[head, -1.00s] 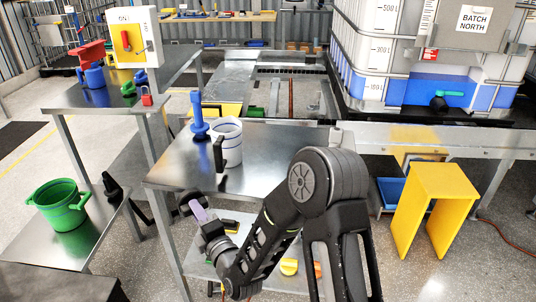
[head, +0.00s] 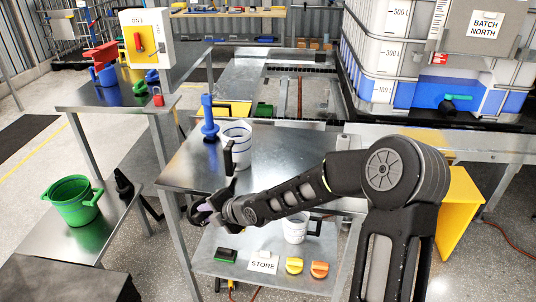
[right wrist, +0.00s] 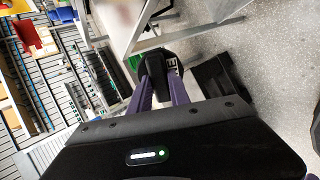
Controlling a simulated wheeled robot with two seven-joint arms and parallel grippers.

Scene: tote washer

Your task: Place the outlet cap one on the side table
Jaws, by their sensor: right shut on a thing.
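My right gripper (head: 208,206) is in front of the near left edge of the middle steel table (head: 190,165). In the right wrist view its purple fingers (right wrist: 160,92) are shut on a round black piece with a raised middle, which I take for the outlet cap (right wrist: 160,60). In the head view the cap is mostly hidden by the dark gripper. The cap is off any surface. I cannot tell for sure which steel table is the side table. My left gripper is not in view.
A blue upright tool (head: 209,125) and a white jug (head: 237,147) stand on the middle table. A green bucket (head: 74,205) stands on the low left table (head: 100,240). The lower shelf holds a STORE card (head: 263,263), a yellow piece (head: 294,265) and another jug (head: 295,230).

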